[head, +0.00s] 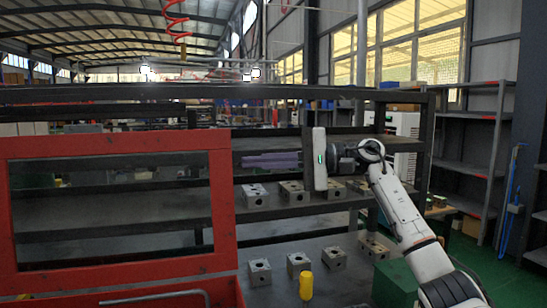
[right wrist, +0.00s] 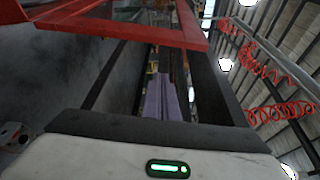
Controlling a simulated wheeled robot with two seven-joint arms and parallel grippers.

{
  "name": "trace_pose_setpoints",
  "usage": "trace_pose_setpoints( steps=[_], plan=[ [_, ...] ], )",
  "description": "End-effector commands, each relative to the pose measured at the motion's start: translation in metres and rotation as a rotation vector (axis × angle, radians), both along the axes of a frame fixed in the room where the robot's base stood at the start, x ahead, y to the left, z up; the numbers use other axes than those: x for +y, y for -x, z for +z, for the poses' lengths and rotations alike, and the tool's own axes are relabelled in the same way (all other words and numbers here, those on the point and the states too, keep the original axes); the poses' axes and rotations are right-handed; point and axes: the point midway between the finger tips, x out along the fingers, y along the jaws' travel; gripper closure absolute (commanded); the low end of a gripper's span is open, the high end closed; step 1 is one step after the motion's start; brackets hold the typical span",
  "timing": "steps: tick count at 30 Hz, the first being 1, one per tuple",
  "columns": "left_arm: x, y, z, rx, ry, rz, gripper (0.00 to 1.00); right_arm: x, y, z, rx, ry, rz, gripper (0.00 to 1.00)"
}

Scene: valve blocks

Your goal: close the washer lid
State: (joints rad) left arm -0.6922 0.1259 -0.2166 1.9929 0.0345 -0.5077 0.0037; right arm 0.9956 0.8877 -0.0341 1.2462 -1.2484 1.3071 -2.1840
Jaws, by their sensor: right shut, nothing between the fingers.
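The washer lid (head: 120,278) is a red frame around a dark see-through window, standing raised at the left of the head view. Its red frame also shows at the top of the right wrist view (right wrist: 130,28). My right gripper (head: 247,161) is shut and empty, with purple-grey fingers pointing left toward the lid's right edge. In the head view the fingertips appear close to that edge; I cannot tell whether they touch. In the right wrist view the fingers (right wrist: 161,100) are together, below the red frame. My left gripper is not in view.
Grey valve blocks (head: 255,195) stand on the dark shelf behind, and more blocks (head: 299,264) stand on the lower surface beside a yellow cylinder (head: 306,286). A grey bar handle (head: 155,298) shows at the bottom left. Dark shelf posts and beams (head: 427,150) surround my right arm.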

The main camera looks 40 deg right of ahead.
Motion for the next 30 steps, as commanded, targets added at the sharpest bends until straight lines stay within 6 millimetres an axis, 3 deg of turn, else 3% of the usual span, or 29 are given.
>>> trace_pose_setpoints(
  steps=[5,15,30],
  plan=[
    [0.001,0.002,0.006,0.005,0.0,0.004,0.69,0.031,-0.026,0.001,-0.001,-0.001,0.004,1.0],
    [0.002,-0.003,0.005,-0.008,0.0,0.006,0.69,0.04,0.009,0.004,0.001,0.001,-0.002,1.0],
    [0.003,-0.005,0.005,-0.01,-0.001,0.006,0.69,0.043,0.013,0.005,-0.003,0.001,0.001,1.0]
  ],
)
